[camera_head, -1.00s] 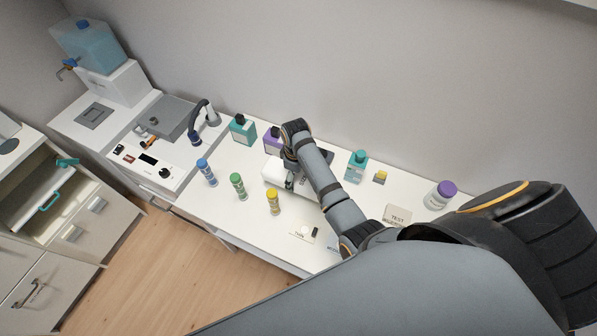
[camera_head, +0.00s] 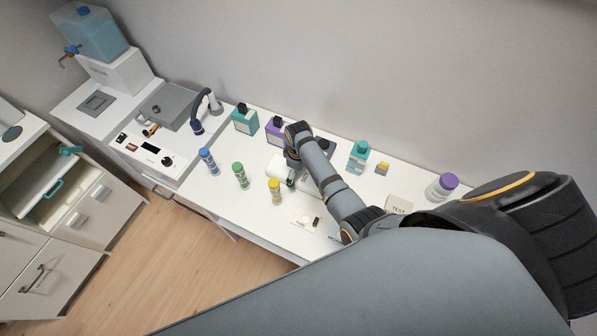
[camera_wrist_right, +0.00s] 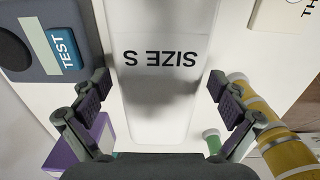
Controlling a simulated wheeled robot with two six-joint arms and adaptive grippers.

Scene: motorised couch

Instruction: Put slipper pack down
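The slipper pack, a white slab marked "SIZE S" (camera_wrist_right: 160,85), fills the middle of the right wrist view. In the head view its white end (camera_head: 279,166) shows on the white table, partly hidden under my right arm. My right gripper (camera_wrist_right: 160,105) is open, with one finger on each side of the pack and a narrow gap showing at both sides. In the head view the right gripper (camera_head: 291,180) is low over the pack and partly hidden by its own wrist. My left gripper is not in view.
Teal (camera_head: 245,120) and purple (camera_head: 276,130) bottles stand behind. A dark device with a TEST label (camera_wrist_right: 64,48) lies close beside the pack. The table's front left is clear.

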